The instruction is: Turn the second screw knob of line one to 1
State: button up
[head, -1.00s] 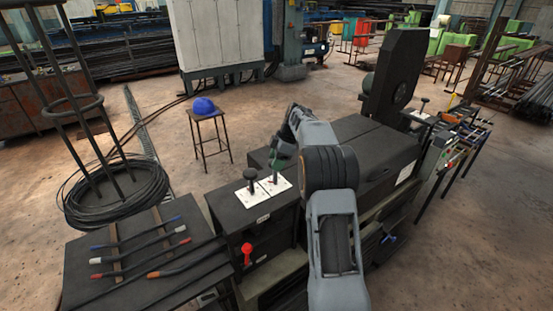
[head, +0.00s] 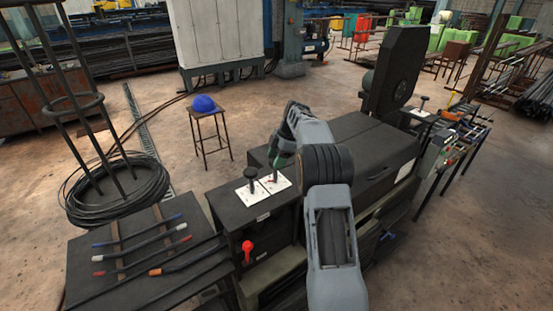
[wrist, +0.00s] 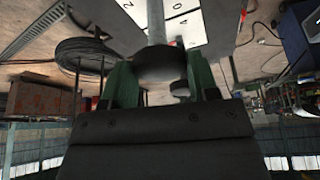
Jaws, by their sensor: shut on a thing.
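Two white plates lie side by side on a black cabinet (head: 235,208). The left plate (head: 251,195) carries an upright black screw knob (head: 251,174). My gripper (head: 275,168) is over the right plate (head: 283,183), and its green fingers hide most of the knob there. In the wrist view, that dark round knob (wrist: 158,66) sits between the fingers, and its pale shaft (wrist: 155,25) runs to the plate (wrist: 190,32). My gripper is shut on it. A small red mark and some digits show on the plate; the setting cannot be told.
A red-handled lever (head: 248,250) sticks out of the cabinet's front. A table (head: 80,255) with several coloured-handled rods stands at the left. A blue helmet (head: 203,104) lies on a stool behind. Another black knob (head: 424,100) stands farther back right.

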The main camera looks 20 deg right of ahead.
jog(key=o, duration=0.9)
jog(key=p+v, duration=0.3)
jog(key=v, duration=1)
jog(key=shift+d+r, duration=0.1)
jog(key=shift+r, duration=0.25)
